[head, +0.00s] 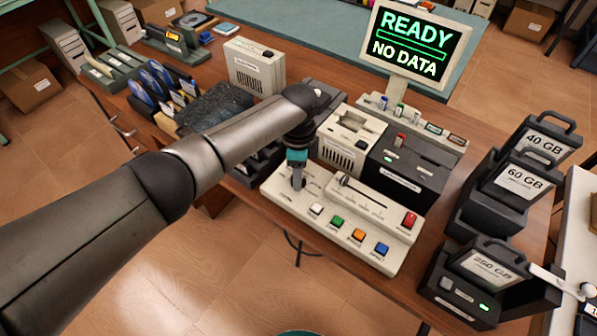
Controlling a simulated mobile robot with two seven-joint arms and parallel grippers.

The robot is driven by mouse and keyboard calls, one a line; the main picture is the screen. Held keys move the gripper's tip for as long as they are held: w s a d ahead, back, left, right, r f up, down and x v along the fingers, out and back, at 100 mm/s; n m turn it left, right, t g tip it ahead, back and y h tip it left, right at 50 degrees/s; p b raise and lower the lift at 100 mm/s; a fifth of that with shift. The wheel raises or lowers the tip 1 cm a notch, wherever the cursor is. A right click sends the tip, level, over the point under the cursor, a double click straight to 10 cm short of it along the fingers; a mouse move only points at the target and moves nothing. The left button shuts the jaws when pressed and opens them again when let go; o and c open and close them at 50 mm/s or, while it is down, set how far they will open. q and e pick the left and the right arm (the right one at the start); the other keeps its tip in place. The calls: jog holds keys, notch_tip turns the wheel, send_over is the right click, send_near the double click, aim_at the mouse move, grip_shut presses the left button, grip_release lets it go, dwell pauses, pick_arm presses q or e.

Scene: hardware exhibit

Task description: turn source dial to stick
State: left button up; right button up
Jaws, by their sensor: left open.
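The cream control panel (330,222) lies on the wooden table, with a slider and a row of coloured buttons. My left arm reaches in from the left, and my left gripper (298,183) points down over the panel's left end, where a round dial marking (312,187) shows beside the fingers. The gripper hides most of the dial, so I cannot tell which setting it points to or whether the fingers touch it. The left gripper is open. My right gripper is not seen.
A monitor (416,47) reads "READY" and "NO DATA". A black drive unit (410,170) and a cream unit (345,140) stand behind the panel. Black cartridges marked 40 GB (545,143), 60 GB (520,185) and 250 GB (485,268) stand at the right.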

pick_arm(q)
notch_tip(320, 180, up, 15)
jog(key=p, duration=0.3)
jog(key=shift+r, duration=0.15)
dwell(0.5)
